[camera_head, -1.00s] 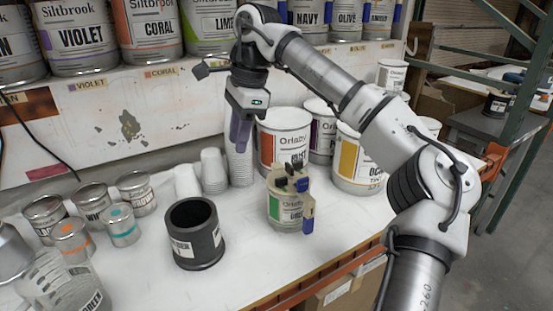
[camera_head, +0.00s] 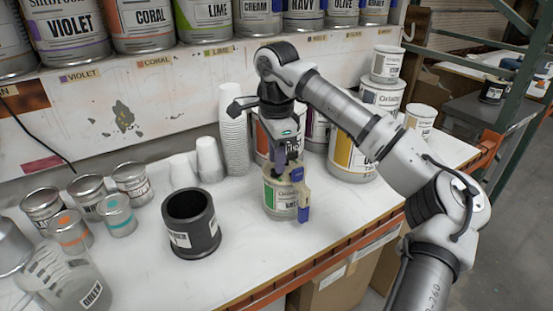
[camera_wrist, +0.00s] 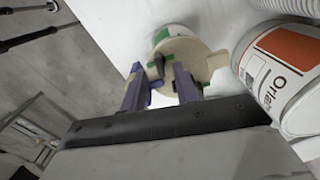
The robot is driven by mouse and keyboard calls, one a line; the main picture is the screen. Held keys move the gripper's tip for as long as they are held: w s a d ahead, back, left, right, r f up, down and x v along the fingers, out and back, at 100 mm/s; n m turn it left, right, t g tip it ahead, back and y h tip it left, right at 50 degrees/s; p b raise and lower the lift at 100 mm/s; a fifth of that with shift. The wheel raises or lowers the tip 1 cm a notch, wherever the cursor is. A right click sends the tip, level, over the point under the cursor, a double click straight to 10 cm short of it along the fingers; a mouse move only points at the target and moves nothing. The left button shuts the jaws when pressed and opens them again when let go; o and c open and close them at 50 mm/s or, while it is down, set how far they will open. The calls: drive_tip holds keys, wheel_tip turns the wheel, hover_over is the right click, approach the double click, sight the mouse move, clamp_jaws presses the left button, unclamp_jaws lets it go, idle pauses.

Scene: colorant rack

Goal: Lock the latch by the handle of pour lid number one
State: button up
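The beige pour lid (camera_head: 303,190) sits on a small can with a green label (camera_head: 281,203) on the white bench. My gripper (camera_head: 287,170) points down just over the lid. In the wrist view the lid (camera_wrist: 187,52) shows beyond my gripper (camera_wrist: 160,78), whose two blue-purple fingers are apart. A dark upright piece of the lid (camera_wrist: 157,68), perhaps the latch handle, shows between the fingertips. I cannot tell whether a finger touches it. In the head view the gripper hides part of the lid's top.
Large paint cans (camera_head: 352,155) stand behind and right of the lid. Stacked white cups (camera_head: 235,135) stand behind it to the left. A black cylinder (camera_head: 191,224) stands left, with several small cans (camera_head: 117,214) beyond. The bench front edge is close on the right.

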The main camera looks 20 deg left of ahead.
drive_tip(key=shift+f, duration=0.95)
clamp_jaws()
